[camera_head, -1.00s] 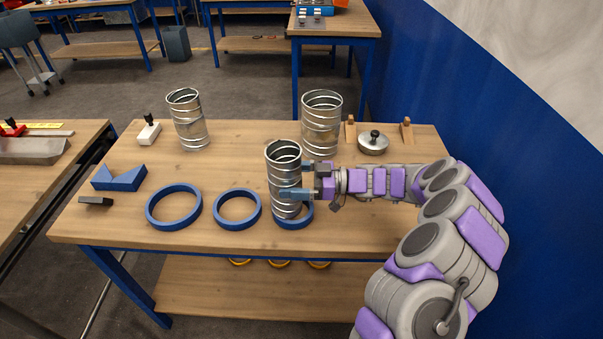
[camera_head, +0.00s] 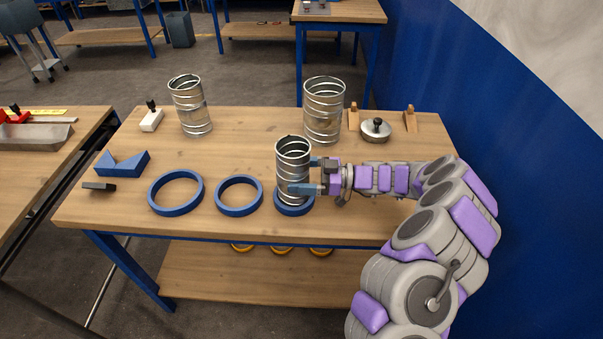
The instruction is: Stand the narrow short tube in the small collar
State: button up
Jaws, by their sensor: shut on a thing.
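A short, narrow metal spiral tube (camera_head: 292,160) is upright at the middle right of the bench. My gripper (camera_head: 306,178) is shut on it from the right side. The tube's lower end is at the small blue collar (camera_head: 294,209), the rightmost of three rings. The collar's front rim shows below the tube. I cannot tell whether the tube's bottom rests fully down inside the collar, as the rear of the ring is hidden by the tube and gripper.
A middle-sized blue ring (camera_head: 239,195) and a large one (camera_head: 176,193) lie to the left. A wide tube (camera_head: 323,111) stands behind, and another tube (camera_head: 190,105) stands back left. A lidded disc (camera_head: 376,129) and a blue V-block (camera_head: 122,163) are also on the bench (camera_head: 240,145).

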jog(key=o, duration=1.7)
jog(key=shift+r, duration=0.1)
jog(key=d, duration=0.5)
jog(key=d+p, duration=0.1)
jog(key=d, duration=0.5)
jog(key=d+p, duration=0.1)
jog(key=d, duration=0.5)
jog(key=shift+s+d, duration=0.25)
